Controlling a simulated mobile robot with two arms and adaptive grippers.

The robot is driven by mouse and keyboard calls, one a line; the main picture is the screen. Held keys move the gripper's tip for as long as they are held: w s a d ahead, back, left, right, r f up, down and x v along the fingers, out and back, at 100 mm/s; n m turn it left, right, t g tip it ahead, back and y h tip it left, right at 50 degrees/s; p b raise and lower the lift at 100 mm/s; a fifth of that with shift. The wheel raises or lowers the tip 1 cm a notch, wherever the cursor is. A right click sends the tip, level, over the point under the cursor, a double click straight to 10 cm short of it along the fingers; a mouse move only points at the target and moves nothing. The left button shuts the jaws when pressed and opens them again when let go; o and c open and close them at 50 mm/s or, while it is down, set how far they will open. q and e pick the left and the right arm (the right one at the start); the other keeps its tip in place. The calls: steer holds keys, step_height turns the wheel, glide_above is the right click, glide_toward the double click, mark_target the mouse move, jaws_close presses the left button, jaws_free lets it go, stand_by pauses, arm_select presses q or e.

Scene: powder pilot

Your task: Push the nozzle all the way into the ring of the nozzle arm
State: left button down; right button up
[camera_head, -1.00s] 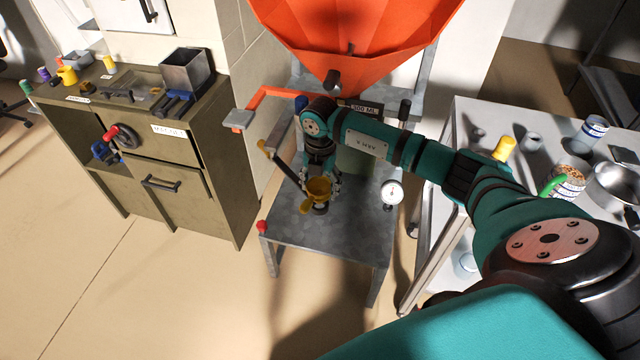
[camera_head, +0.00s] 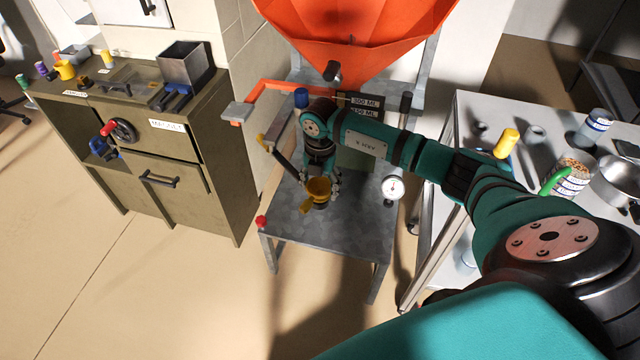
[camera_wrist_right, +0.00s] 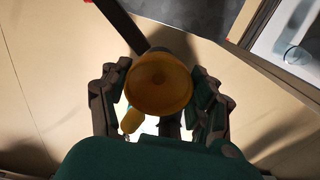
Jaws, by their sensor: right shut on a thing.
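The nozzle (camera_head: 318,188) is a yellow funnel-like cup with a stubby yellow handle. My right gripper (camera_head: 319,181) is shut on it above the grey metal stand. In the right wrist view the nozzle (camera_wrist_right: 159,83) sits between the two fingers of the right gripper (camera_wrist_right: 160,92), its round mouth facing the camera. The nozzle arm (camera_head: 283,157) is a dark bar with a yellow end, reaching toward the nozzle from the upper left. It also shows in the right wrist view (camera_wrist_right: 122,24). Its ring is hidden, so I cannot tell how deep the nozzle sits. My left gripper is out of view.
An orange hopper (camera_head: 355,35) hangs behind the grey stand (camera_head: 345,230). A round gauge (camera_head: 393,188) is on the right. A dark cabinet (camera_head: 205,130) stands left, and a cluttered light table (camera_head: 470,120) stands right. Open floor lies in front.

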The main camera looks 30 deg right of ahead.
mark_target(320, 190)
steer(key=shift+f+b, duration=0.5)
steer(key=shift+f, duration=0.3)
steer(key=o, duration=1.3)
steer(key=shift+r, duration=0.1)
steer(key=shift+c, duration=0.2)
step_height(320, 190, up, 12)
